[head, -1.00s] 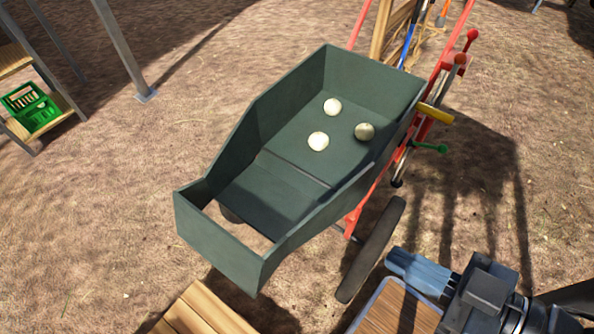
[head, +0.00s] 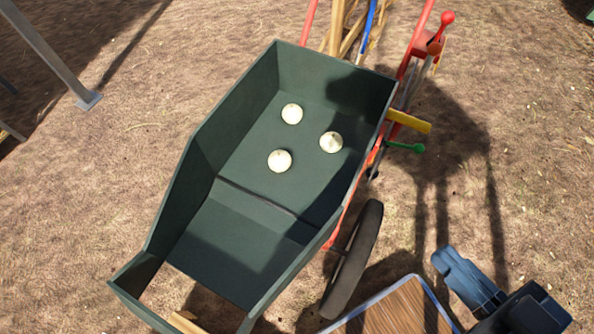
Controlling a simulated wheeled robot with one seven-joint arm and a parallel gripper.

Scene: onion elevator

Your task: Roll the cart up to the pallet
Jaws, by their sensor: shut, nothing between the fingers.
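A dark green, open-topped hopper (head: 248,85) on a red wheeled frame (head: 408,62) fills the middle of the head view; it looks like the cart. A black-tyred wheel (head: 354,258) stands at its right side. Three pale onions (head: 280,161) lie apart on its floor. A small piece of light wooden plank (head: 184,321) shows through the hopper's open lower end; I cannot tell whether it is the pallet. My gripper (head: 447,258) is at the lower right, shut and empty, to the right of the wheel and apart from the frame.
A yellow handle (head: 410,121) and a green-knobbed lever (head: 407,147) stick out right of the hopper. A wooden top with a metal edge (head: 393,309) is at the bottom. A grey post (head: 48,55) stands upper left. Bare ground lies left and right.

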